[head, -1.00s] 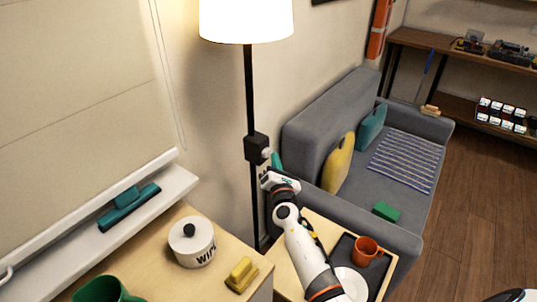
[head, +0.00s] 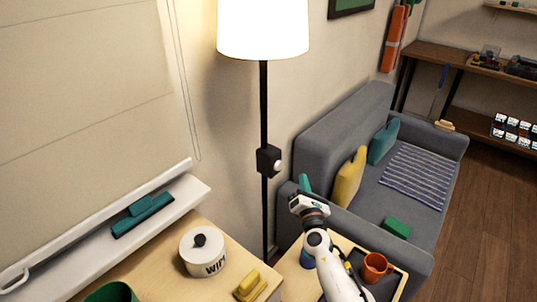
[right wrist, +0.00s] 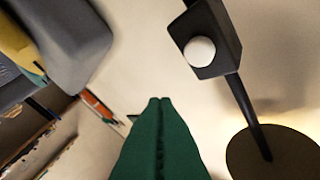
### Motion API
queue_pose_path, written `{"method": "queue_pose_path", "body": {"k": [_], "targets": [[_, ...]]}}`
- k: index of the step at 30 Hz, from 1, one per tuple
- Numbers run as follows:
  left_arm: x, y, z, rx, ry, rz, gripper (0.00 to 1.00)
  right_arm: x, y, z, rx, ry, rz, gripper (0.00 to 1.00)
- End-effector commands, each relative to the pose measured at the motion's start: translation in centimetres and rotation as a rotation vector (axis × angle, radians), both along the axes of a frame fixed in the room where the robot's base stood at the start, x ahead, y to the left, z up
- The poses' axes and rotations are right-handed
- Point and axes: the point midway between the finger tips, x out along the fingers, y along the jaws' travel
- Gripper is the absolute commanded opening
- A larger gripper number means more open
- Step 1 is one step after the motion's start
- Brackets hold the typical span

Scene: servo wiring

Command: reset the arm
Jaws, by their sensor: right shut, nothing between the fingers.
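My right gripper (head: 303,184) is in the middle of the head view, right of the floor lamp's pole. Its green fingers show large in the right wrist view (right wrist: 160,100), pressed together with nothing between them. The floor lamp (head: 262,28) is lit. A black switch box (head: 265,160) with a white knob (head: 277,166) sits on its pole. The box also shows in the right wrist view (right wrist: 216,36), above and right of the fingertips, apart from them. My left gripper is not in view.
A grey sofa (head: 330,124) with cushions stands behind the arm. Below it, a side table holds a tray with an orange cup (head: 375,266). A white canister (head: 200,254) and a yellow item (head: 250,284) stand on the wooden cabinet at left. Wall shelves are far right.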

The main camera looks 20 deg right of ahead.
Motion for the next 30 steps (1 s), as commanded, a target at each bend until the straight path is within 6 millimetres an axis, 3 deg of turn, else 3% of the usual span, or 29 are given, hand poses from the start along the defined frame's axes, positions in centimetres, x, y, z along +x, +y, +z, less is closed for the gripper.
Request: {"method": "queue_pose_path", "body": {"k": [5,8,14,18,20,24,30], "targets": [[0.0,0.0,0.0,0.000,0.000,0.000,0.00,-0.2,-0.1,0.1,0.017,-0.008,-0.006,0.00],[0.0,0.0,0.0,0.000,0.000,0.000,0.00,-1.5,-0.7,0.5,0.112,-0.048,-0.039,0.00],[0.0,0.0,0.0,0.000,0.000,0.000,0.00,-8.0,-3.5,0.5,0.605,-0.197,-0.216,0.00],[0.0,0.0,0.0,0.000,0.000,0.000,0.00,-13.6,-4.3,-2.0,1.026,-0.233,-0.385,0.00],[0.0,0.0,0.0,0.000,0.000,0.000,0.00,-16.0,-3.8,-3.5,1.202,-0.218,-0.467,0.00],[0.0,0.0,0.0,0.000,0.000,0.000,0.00,-21.4,-1.0,-6.8,1.559,-0.122,-0.660,0.00],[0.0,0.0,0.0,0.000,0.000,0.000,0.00,-27.0,3.6,-8.9,1.840,0.055,-0.864,0.00]]}}
